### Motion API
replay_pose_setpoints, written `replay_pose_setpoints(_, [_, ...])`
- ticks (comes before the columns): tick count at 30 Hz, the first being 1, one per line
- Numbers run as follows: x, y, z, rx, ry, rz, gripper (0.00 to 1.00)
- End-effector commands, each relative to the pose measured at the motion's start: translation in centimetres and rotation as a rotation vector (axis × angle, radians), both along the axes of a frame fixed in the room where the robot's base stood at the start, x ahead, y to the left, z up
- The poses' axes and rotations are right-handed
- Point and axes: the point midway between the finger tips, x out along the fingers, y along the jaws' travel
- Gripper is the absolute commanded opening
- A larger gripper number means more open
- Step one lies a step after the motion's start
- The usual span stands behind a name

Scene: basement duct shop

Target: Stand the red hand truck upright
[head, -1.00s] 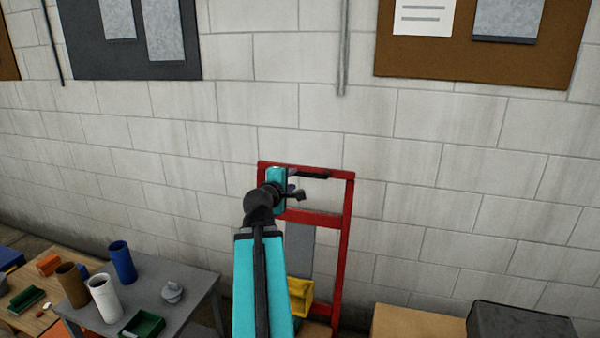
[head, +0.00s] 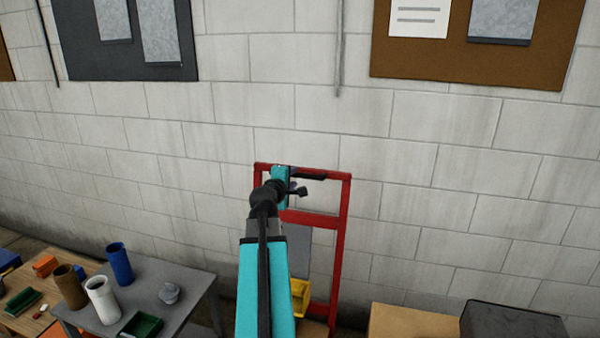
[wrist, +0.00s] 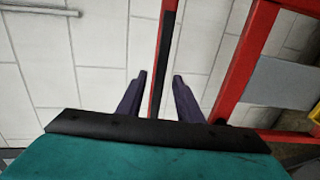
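The red hand truck (head: 343,215) stands in front of the block wall, its tall frame close to it. I cannot tell whether it is fully upright or leans a little; its foot is out of view. My gripper (head: 306,184) is at its top crossbar, right of the left corner. In the wrist view my gripper (wrist: 162,88) is open. A red bar of the hand truck with a dark strip (wrist: 165,55) runs between the two fingers, with a gap on each side. My arm hides part of the frame.
A yellow bin (head: 299,298) shows low at the hand truck. A grey table (head: 190,305) with cups and a green tray (head: 142,325) is at the left. A cardboard box (head: 415,322) and a dark box (head: 515,322) are at the right.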

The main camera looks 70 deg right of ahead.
Motion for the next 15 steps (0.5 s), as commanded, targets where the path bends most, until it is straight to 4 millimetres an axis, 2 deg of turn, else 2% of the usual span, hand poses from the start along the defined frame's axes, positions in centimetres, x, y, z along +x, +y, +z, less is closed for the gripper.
replay_pose_setpoints(1, [0.1,-0.8,-0.1,0.002,0.001,-0.001,0.33])
replay_pose_setpoints(15, [0.3,-5.4,-1.0,0.001,0.000,-0.002,0.33])
